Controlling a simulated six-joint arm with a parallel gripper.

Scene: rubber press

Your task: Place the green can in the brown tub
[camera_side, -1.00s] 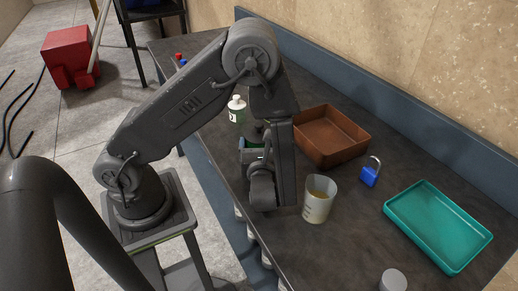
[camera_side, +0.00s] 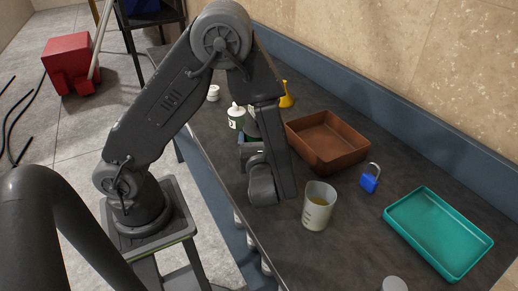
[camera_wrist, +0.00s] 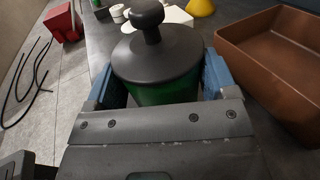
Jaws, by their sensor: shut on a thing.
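The green can (camera_wrist: 165,93) has a dark lid with a round knob and sits upright between my gripper's blue fingers in the wrist view. My gripper (camera_wrist: 165,85) is shut on it. In the side view my gripper (camera_side: 250,150) is mostly hidden behind my wrist, and only a little of the can shows. The brown tub (camera_side: 318,162) is an empty rectangular container just right of my gripper on the bench. It also shows at the right of the wrist view (camera_wrist: 262,68). I cannot tell how high the can is above the bench.
A beaker (camera_side: 318,207) stands in front of the tub. A blue padlock (camera_side: 369,182) and a teal tray (camera_side: 436,235) are further right. A white-capped green bottle (camera_side: 236,118) and a yellow funnel-like thing (camera_side: 286,95) are behind my gripper. A wall runs along the bench's back.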

